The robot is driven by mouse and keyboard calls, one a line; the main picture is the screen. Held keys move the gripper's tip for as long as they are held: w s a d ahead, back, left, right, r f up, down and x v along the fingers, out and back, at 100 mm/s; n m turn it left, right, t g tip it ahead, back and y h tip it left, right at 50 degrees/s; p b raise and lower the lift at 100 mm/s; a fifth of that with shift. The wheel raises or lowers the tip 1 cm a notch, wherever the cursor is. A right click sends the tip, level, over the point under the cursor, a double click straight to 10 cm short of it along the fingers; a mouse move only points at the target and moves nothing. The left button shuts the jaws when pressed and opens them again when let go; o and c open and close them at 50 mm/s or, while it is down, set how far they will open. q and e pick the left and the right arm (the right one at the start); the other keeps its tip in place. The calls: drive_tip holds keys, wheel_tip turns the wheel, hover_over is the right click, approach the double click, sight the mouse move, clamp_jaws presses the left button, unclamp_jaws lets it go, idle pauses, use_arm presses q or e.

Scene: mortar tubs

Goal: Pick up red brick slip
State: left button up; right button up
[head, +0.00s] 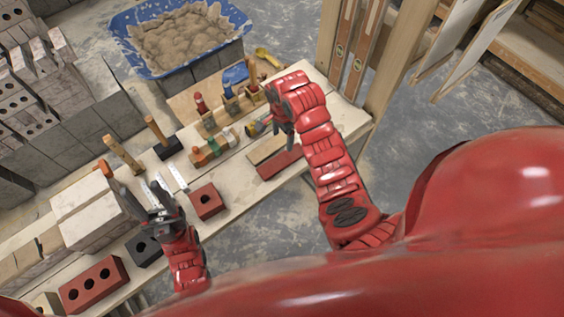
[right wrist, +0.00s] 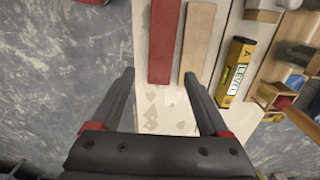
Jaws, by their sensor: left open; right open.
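The red brick slip (head: 280,164) lies flat on the wooden bench, near its front edge, beside a tan slip (head: 266,150). In the right wrist view the red slip (right wrist: 165,40) lies ahead of my open right gripper (right wrist: 159,77), with its near end close to the fingertips' level in the picture. The jaws are empty, with bare board between them. In the head view my right gripper (head: 284,125) is above the bench, behind the slips. My left gripper (head: 158,203) is open over the left part of the bench, near a pale block stack.
A yellow level (right wrist: 237,72) lies right of the tan slip (right wrist: 197,45). Holed red bricks (head: 206,201) and (head: 94,284) stand along the bench. Hammers (head: 122,154) and small coloured tools stand further back. A blue mortar tub (head: 184,66) is behind. A wooden post (head: 385,50) rises at the right.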

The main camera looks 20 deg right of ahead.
wheel_tip(320, 180, down, 10)
drive_tip(key=b, duration=0.7)
drive_tip(key=shift+w, duration=0.1)
drive_tip(key=shift+f, duration=0.55)
drive_tip(key=shift+a+f, duration=0.1)
drive_tip(key=shift+f, duration=0.25)
wheel_tip(320, 180, down, 3)
drive_tip(key=shift+f+p, duration=0.1)
drive_tip(key=shift+p, duration=0.45)
drive_tip(key=shift+c, duration=0.3)
clamp_jaws()
